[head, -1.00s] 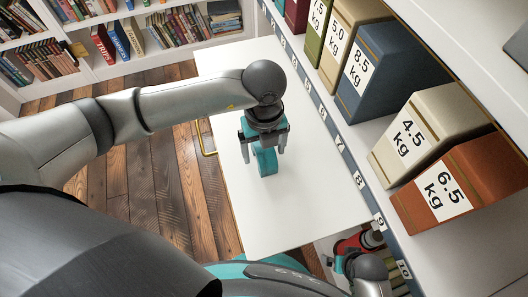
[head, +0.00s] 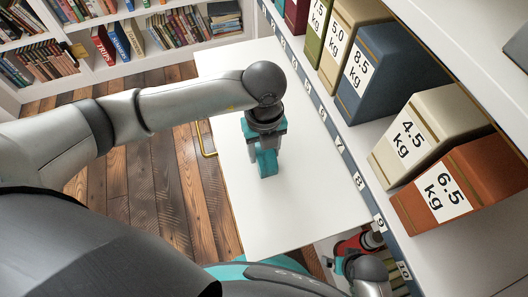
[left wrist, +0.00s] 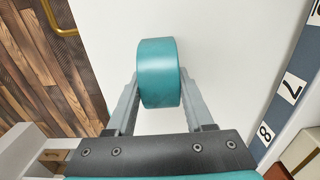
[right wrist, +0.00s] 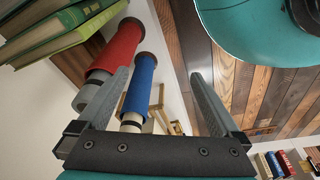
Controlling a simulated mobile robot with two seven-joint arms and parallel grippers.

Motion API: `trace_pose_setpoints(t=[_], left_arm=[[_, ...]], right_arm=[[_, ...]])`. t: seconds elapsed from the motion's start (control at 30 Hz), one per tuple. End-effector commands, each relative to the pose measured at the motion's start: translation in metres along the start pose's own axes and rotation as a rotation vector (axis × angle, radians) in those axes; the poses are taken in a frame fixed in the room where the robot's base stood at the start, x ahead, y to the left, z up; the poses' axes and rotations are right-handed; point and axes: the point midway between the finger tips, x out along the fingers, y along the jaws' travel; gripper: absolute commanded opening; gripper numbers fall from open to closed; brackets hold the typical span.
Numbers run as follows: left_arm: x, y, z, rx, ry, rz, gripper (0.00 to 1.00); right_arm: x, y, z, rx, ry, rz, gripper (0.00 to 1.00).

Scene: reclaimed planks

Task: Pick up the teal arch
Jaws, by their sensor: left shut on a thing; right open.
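The teal arch (head: 266,162) is on the white table surface in the head view, directly below my left gripper (head: 264,146). In the left wrist view the arch (left wrist: 159,72) shows its smooth curved top between the two grey fingers. My left gripper (left wrist: 158,95) is shut on it, one finger on each side. I cannot tell whether the arch touches the table. My right gripper (right wrist: 168,85) is open and empty in the right wrist view.
The white table (head: 290,215) is otherwise clear. A shelf with numbered edge strip (head: 340,150) runs along its right, holding weight-labelled boxes such as the orange one (head: 465,180). Red (right wrist: 116,50) and blue (right wrist: 139,85) rolls lie near my right gripper.

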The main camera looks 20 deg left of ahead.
Motion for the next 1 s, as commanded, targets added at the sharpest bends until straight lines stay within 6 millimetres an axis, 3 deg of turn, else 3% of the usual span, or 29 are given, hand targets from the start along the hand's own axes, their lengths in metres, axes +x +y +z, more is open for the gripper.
trace_pose_setpoints(t=[0.63, 1.0], left_arm=[[-0.007, -0.001, 0.001, -0.001, -0.002, -0.002, 0.0], [-0.049, -0.001, 0.001, 0.001, -0.002, -0.004, 0.0]], right_arm=[[0.0, 0.0, 0.0, 0.0, 0.009, 0.0, 1.0], [0.024, 0.013, 0.028, -0.009, -0.008, 0.018, 1.0]])
